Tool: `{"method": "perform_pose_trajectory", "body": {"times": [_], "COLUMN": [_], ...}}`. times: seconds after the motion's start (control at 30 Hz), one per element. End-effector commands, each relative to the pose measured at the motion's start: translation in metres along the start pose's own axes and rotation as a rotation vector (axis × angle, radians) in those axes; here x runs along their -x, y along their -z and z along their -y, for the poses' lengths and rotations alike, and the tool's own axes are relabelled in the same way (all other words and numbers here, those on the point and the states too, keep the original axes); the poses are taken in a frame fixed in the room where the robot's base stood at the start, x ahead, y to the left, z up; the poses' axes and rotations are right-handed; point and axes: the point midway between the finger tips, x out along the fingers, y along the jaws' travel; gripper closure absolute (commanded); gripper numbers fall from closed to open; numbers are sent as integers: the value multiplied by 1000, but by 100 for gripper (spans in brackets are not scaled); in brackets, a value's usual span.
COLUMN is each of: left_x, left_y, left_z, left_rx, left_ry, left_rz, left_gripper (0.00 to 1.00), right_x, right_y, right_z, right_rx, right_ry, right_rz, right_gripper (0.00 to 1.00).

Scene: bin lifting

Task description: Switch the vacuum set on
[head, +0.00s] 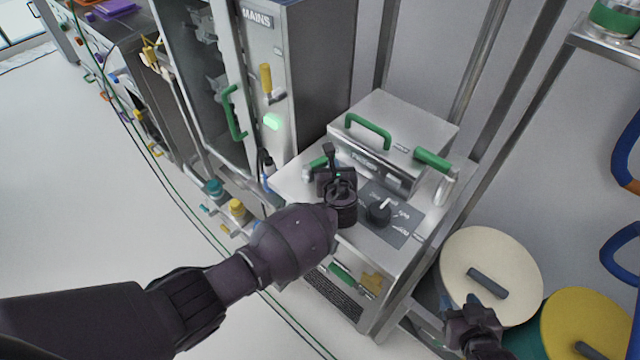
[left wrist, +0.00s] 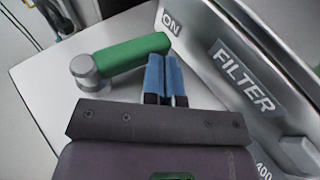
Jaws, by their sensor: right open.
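The vacuum set is a grey metal box (head: 405,125) with a green top handle, on a bench. A green lever (head: 318,162) on a metal pivot lies at its left side; it also shows in the left wrist view (left wrist: 135,52), near an ON label (left wrist: 172,22) and a FILTER label (left wrist: 242,75). My left gripper (head: 329,150) is over the bench beside this lever. Contact cannot be told. My right gripper (head: 472,304) is open at the lower right, by a cream disc.
A second green lever (head: 432,159) is on the box's right side. A black knob (head: 380,213) is on a dark panel in front. A MAINS cabinet (head: 310,70) stands behind left. Cream (head: 500,255) and yellow (head: 590,325) discs are at the lower right. Metal posts rise behind.

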Motion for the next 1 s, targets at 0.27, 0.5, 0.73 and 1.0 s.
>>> {"method": "perform_pose_trajectory", "body": {"times": [0.27,0.5,0.73,1.0], "left_x": [-11,-16,-17,-17], "left_y": [-4,-5,-5,-5], "left_z": [0,-1,-1,-1], "left_rx": [-1,-1,0,-1], "left_ry": [1,1,0,0], "left_rz": [0,0,0,0], "left_gripper": [100,100,100,100], "right_x": [2,2,2,2], "right_y": [1,1,1,0], "right_z": [2,2,1,1], "right_rx": [-8,-8,-4,-3], "right_ry": [1,1,1,0], "right_rz": [2,3,4,4], "right_gripper": [51,51,51,51]}}
